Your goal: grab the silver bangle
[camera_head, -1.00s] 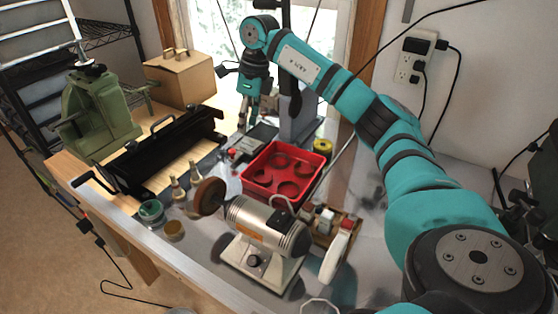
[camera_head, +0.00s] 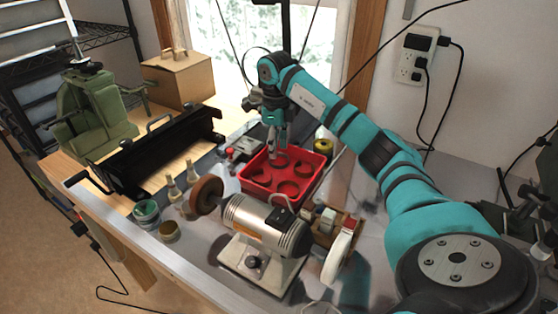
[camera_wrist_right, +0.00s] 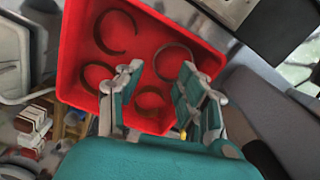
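Several bangles lie in a red tray (camera_head: 248,187), which also fills much of the wrist view (camera_wrist_right: 75,50). My right gripper (camera_head: 275,150) hangs over the far part of the tray. In the wrist view its fingers (camera_wrist_right: 160,85) are spread apart with nothing held between them. The right finger partly covers the right bangle. My left gripper is not in view.
A bench grinder (camera_head: 262,228) stands in front of the tray. A yellow-topped roll (camera_head: 323,146) is behind its right corner. A black sheet bender (camera_head: 160,155) and a green vise (camera_head: 95,115) stand at the left. Small jars (camera_head: 146,212) sit at the front left.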

